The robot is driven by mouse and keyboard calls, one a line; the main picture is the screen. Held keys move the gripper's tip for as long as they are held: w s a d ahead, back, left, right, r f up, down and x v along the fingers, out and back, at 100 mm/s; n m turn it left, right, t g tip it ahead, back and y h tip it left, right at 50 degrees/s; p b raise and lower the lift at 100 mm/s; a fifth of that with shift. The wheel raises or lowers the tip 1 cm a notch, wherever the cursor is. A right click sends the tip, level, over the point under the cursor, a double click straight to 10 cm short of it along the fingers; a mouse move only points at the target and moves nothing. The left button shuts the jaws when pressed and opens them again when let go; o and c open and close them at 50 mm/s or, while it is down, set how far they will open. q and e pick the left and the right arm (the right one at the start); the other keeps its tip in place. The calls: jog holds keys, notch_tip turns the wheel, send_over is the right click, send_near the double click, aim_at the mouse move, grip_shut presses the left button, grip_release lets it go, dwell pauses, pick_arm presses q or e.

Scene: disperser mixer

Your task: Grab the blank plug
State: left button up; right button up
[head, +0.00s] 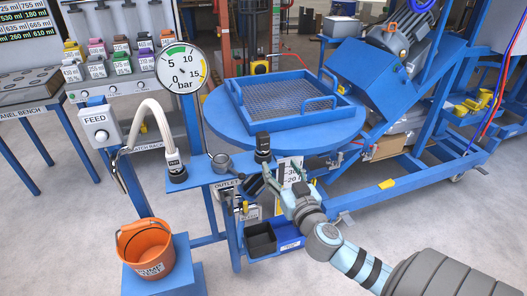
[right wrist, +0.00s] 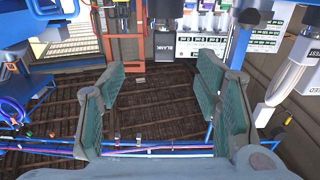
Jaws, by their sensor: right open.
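The blank plug (head: 262,145) is a black cylinder standing at the right end of the narrow blue shelf in the head view. In the right wrist view the plug (right wrist: 164,44), marked BLANK, shows near the top, beyond the fingertips. My right gripper (head: 262,184) is just in front of and below the plug in the head view. In the right wrist view its teal-padded fingers (right wrist: 162,72) are wide apart with nothing between them. The plug and the fingers look apart. My left gripper is in neither view.
A hose coupling (head: 177,170) stands on the blue shelf (head: 205,171), with a grey ring-shaped holder (head: 221,163) nearer the plug. A pressure gauge (head: 181,69) rises behind. A black bin (head: 260,240) sits below my gripper. An orange bucket (head: 146,249) stands at lower left.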

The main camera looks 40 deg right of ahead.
aim_at(265, 147)
jog(key=x, duration=1.3)
jog(key=shift+w+a+f, duration=0.2)
jog(key=shift+w+a, duration=0.05)
jog(key=shift+w, duration=0.1)
jog(key=shift+s, duration=0.1)
grip_shut()
